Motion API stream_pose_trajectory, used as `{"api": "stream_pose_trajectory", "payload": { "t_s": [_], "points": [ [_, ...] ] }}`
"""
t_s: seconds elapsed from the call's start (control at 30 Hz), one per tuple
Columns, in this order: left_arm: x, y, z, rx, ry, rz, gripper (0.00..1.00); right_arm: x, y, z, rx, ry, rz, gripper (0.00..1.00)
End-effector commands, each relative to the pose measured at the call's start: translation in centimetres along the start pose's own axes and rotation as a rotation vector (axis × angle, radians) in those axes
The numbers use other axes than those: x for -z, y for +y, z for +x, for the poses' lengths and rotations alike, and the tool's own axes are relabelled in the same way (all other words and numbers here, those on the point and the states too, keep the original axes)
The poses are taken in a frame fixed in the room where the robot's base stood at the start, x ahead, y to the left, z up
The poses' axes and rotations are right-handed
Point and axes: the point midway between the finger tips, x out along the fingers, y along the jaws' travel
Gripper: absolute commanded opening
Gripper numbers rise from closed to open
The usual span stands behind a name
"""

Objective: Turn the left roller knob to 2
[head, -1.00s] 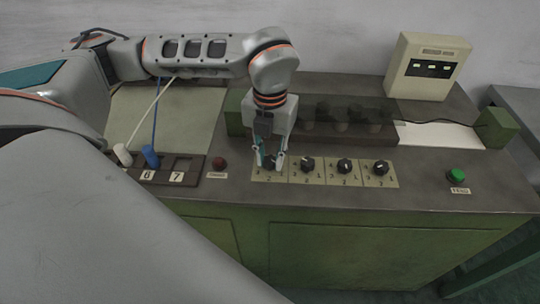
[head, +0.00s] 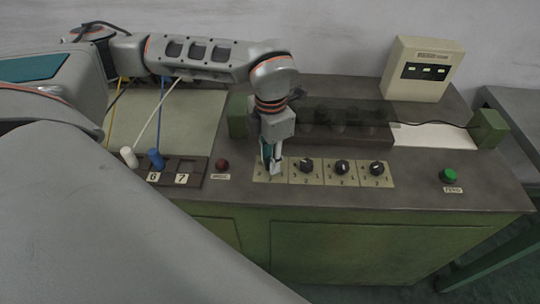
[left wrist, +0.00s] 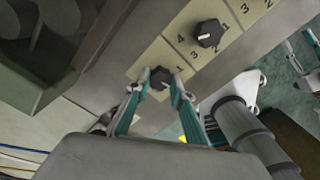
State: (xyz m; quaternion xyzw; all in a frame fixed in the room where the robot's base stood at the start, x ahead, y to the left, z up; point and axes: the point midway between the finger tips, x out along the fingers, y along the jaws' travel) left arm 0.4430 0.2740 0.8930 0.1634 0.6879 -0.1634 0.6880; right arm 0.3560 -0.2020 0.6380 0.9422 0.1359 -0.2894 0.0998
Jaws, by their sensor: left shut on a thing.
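The left roller knob (left wrist: 160,77) is a small black knob on a pale numbered plate, at the left end of a row of knobs. In the left wrist view it sits between the fingertips of my left gripper (left wrist: 160,91), which is shut on it. In the head view my left gripper (head: 271,166) points down onto the plate (head: 261,178) and hides most of the knob. I cannot read which number the knob points to. A digit 1 shows beside it in the left wrist view.
More black knobs stand right of it, the nearest (head: 306,166) close to my fingers. A red button (head: 222,165) and a blue plug (head: 156,159) are to the left, a green button (head: 448,176) far right. A dark guarded roller housing (head: 345,133) lies behind.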

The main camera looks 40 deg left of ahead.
Motion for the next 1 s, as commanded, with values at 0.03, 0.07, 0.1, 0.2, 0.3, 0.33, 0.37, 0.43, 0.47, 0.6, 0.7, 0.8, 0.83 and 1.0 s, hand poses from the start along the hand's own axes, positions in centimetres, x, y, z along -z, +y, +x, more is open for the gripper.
{"api": "stream_pose_trajectory", "payload": {
  "t_s": [0.03, 0.07, 0.1, 0.2, 0.3, 0.33, 0.37, 0.43, 0.47, 0.6, 0.7, 0.8, 0.83, 1.0],
  "points": [
    [0.0, 0.0, -0.1, 0.0, 0.0, 0.035, 0.01, 0.3, 0.1, -0.1, -0.001, 0.002, 0.0, 0.4],
    [0.0, 0.0, -0.1, 0.0, 0.001, 0.058, 0.01, 0.5, 0.1, -0.2, -0.001, 0.004, -0.001, 0.4],
    [0.0, 0.0, -0.1, 0.0, 0.0, 0.087, 0.01, 0.6, 0.1, -0.2, -0.001, 0.005, -0.001, 0.4],
    [0.0, 0.0, -0.1, 0.0, 0.0, 0.15, 0.01, 1.0, 0.2, -0.3, -0.002, 0.01, -0.001, 0.4],
    [0.0, 0.0, -0.1, 0.0, 0.0, 0.2, 0.01, 1.4, 0.3, -0.5, -0.003, 0.013, -0.001, 0.4],
    [0.0, 0.0, -0.1, 0.0, 0.001, 0.213, 0.01, 1.4, 0.3, -0.5, -0.003, 0.014, -0.001, 0.4],
    [0.0, 0.0, -0.1, 0.0, 0.001, 0.225, 0.01, 1.5, 0.3, -0.5, -0.004, 0.014, -0.001, 0.4],
    [0.0, 0.0, -0.1, 0.0, 0.001, 0.249, 0.01, 1.5, 0.3, -0.5, -0.004, 0.015, -0.001, 0.4],
    [0.0, 0.0, 0.0, 0.0, 0.001, 0.257, 0.01, 1.6, 0.3, -0.5, -0.004, 0.015, -0.001, 0.4],
    [0.0, 0.0, 0.0, 0.0, 0.0, 0.284, 0.01, 1.6, 0.3, -0.6, -0.004, 0.015, -0.002, 0.4],
    [0.0, 0.0, 0.0, 0.0, 0.0, 0.292, 0.01, 1.5, 0.3, -0.6, -0.004, 0.013, -0.002, 0.4],
    [0.0, 0.0, 0.0, 0.0, 0.0, 0.294, 0.01, 1.4, 0.3, -0.5, -0.004, 0.011, -0.002, 0.4],
    [0.0, 0.0, 0.0, 0.0, 0.0, 0.294, 0.01, 1.3, 0.3, -0.5, -0.004, 0.01, -0.002, 0.4],
    [0.0, 0.0, 0.0, 0.0, 0.0, 0.294, 0.01, 1.1, 0.3, -0.5, -0.003, 0.007, -0.002, 0.4]
  ]
}}
